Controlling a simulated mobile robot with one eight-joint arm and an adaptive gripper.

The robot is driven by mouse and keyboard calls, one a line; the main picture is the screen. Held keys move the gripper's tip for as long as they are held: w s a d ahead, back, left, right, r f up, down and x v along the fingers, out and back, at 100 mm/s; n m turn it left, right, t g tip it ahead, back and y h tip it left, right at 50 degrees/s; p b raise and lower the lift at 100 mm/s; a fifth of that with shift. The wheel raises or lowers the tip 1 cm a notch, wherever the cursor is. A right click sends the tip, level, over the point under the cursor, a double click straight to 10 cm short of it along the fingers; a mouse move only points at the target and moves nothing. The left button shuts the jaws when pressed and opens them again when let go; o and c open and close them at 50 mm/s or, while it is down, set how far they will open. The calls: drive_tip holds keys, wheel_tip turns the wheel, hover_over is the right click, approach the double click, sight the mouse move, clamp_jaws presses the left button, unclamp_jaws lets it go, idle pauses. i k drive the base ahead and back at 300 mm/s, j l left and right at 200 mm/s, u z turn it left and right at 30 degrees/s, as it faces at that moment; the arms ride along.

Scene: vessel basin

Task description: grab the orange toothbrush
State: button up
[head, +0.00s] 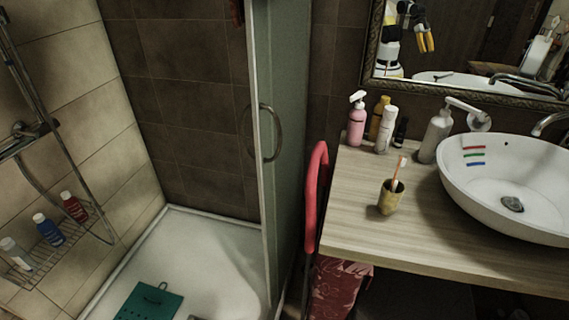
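The orange toothbrush (395,176) stands tilted in a yellowish-brown cup (390,200), its pale bristle head up and leaning right. The cup hides its lower part. The cup stands on the wooden counter (350,220), left of the white basin. My gripper shows only as a reflection in the mirror (426,42): its yellow fingers point down, well away from the cup. The reflection is too small to tell how far apart they are.
Pink (356,122), yellow and white bottles stand behind the cup, with a grey pump bottle (437,132) beside the basin (505,180). A red rail (314,195) rises at the counter's left edge. The counter in front of the cup is clear.

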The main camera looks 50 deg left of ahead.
sight(402, 162)
drive_tip(key=i+j+u, duration=0.1)
drive_tip(key=u, duration=0.35)
drive_tip(key=i+j+u, duration=0.15)
drive_tip(key=u, duration=0.25)
drive_tip(key=i+j+u, duration=0.1)
drive_tip(key=u, duration=0.35)
drive_tip(key=l, duration=0.95)
drive_tip(key=u, duration=0.05)
